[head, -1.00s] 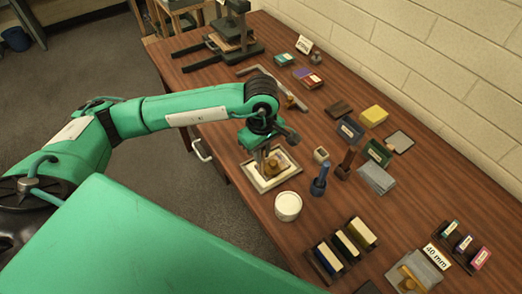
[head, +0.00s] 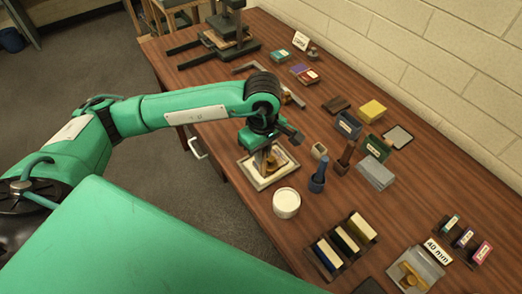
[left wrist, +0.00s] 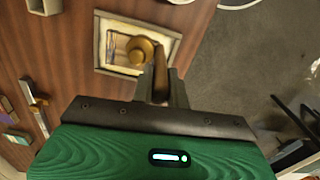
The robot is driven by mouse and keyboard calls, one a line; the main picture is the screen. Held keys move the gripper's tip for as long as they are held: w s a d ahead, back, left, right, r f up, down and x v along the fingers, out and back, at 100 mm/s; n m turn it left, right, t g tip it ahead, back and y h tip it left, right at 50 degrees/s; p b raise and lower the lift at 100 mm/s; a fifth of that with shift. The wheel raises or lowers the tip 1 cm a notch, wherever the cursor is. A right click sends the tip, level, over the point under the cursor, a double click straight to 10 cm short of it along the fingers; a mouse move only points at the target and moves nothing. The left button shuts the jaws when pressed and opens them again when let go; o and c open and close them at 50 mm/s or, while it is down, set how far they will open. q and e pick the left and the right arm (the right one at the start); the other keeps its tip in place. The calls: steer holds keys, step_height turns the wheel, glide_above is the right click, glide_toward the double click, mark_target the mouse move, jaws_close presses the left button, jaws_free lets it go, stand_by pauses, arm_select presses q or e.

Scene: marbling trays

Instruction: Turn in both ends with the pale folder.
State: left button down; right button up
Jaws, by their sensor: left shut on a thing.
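My left gripper (head: 264,156) points down over a shallow pale-rimmed tray (head: 252,178) near the table's front edge. It is shut on a slim tan-brown piece, which I take to be the pale folder (left wrist: 160,77); its far end is hard to make out. A round brass-coloured knob (left wrist: 140,50) stands on the white sheet inside the tray, close beside the held piece. I cannot tell whether the held piece touches the sheet. The tray also shows in the left wrist view (left wrist: 98,42). My right gripper is not in view.
A white round pot (head: 286,203), a blue holder (head: 317,178) and a brown upright block (head: 345,158) stand near the tray. A rack of several slabs (head: 343,243) is at the front. A press (head: 222,32) stands at the far end. A brick wall bounds the back.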

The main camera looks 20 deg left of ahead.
arm_select(q)
steer(key=shift+r, duration=0.1)
stand_by(0.4)
steer(key=shift+r+p, duration=0.5)
steer(key=shift+r, duration=2.85)
steer(key=shift+f, duration=0.1)
